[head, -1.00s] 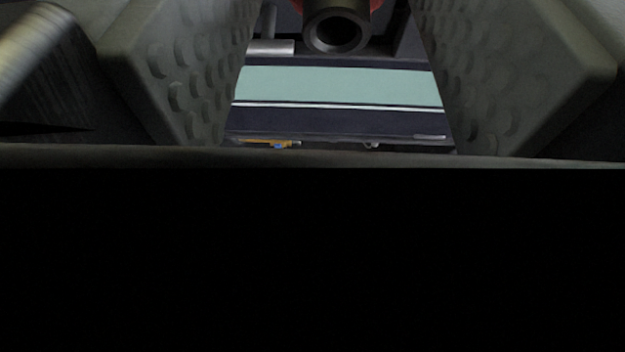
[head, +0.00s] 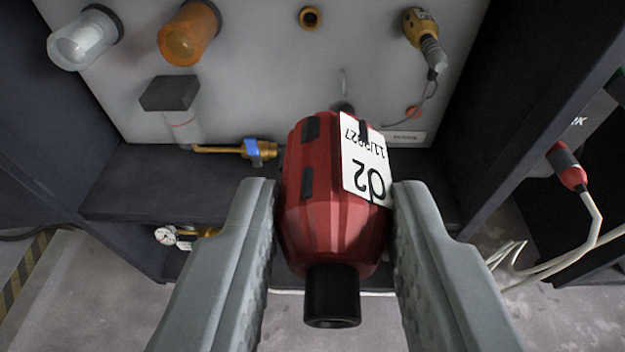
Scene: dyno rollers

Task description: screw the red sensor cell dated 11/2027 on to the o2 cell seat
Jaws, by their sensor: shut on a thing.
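My gripper (head: 332,188) is shut on a red sensor cell (head: 318,225), with one grey finger on each side of it. The cell has a white label (head: 364,160) that reads O2 and 11/2027, upside down in the picture. Its black round end (head: 332,300) points towards the bottom of the picture. A brass ring fitting (head: 310,17) sits on the grey panel at the top. A dark round fitting (head: 343,106) is partly hidden behind the cell. I cannot tell which of these, if either, is the O2 cell seat.
The grey panel (head: 260,90) carries a clear bowl (head: 85,40), an orange bowl (head: 188,36), a brass valve with blue handle (head: 258,152) and a yellow wired sensor (head: 420,28). Dark posts flank the panel. At right hangs a red-and-black plug (head: 568,168) on white cables.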

